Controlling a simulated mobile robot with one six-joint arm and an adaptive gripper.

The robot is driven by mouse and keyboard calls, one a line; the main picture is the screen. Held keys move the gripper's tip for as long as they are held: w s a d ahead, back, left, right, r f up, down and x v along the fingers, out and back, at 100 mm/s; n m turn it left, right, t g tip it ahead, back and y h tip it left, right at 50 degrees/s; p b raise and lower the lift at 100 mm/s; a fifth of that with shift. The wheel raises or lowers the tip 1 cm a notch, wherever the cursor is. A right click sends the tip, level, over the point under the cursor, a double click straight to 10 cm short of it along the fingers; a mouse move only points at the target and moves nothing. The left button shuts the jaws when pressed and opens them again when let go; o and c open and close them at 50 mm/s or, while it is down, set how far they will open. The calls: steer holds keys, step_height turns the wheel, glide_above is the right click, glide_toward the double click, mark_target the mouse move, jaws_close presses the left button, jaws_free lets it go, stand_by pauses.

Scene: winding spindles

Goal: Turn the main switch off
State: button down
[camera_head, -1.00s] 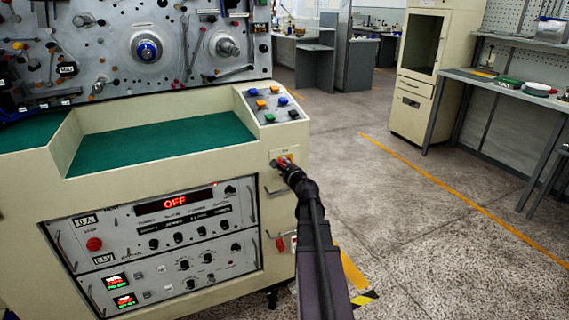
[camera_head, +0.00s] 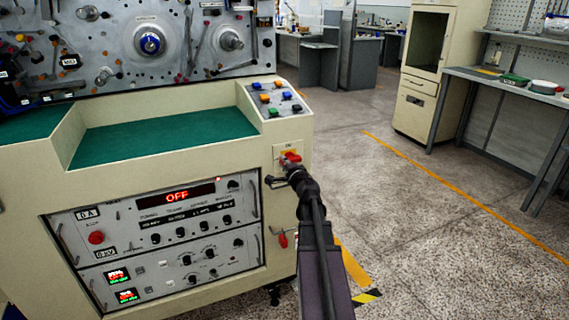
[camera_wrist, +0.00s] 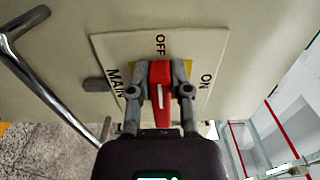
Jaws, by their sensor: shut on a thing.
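The main switch is a red knob (camera_wrist: 160,85) on a cream plate (camera_wrist: 112,48) marked MAIN, OFF and ON in the wrist view. Its white line runs toward the OFF mark. In the head view the red knob (camera_head: 291,157) sits on the front right of the machine, below the coloured buttons. My gripper (camera_wrist: 160,90) has a finger on each side of the knob and is shut on it. In the head view my gripper (camera_head: 292,172) hides part of the switch.
A control panel (camera_head: 160,240) with a red OFF display (camera_head: 177,197) is on the machine's front. A metal handle (camera_wrist: 50,75) stands left of the plate in the wrist view. A red-handled lever (camera_head: 283,240) hangs below the switch. Open floor lies to the right.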

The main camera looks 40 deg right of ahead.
stand_by(0.3)
steer(key=c, duration=0.6)
jaws_free()
steer(key=shift+o, duration=0.2)
steer(key=shift+s, duration=0.15)
steer(key=v, duration=1.1)
steer(key=shift+s, duration=0.35)
steer(key=shift+a, duration=0.25)
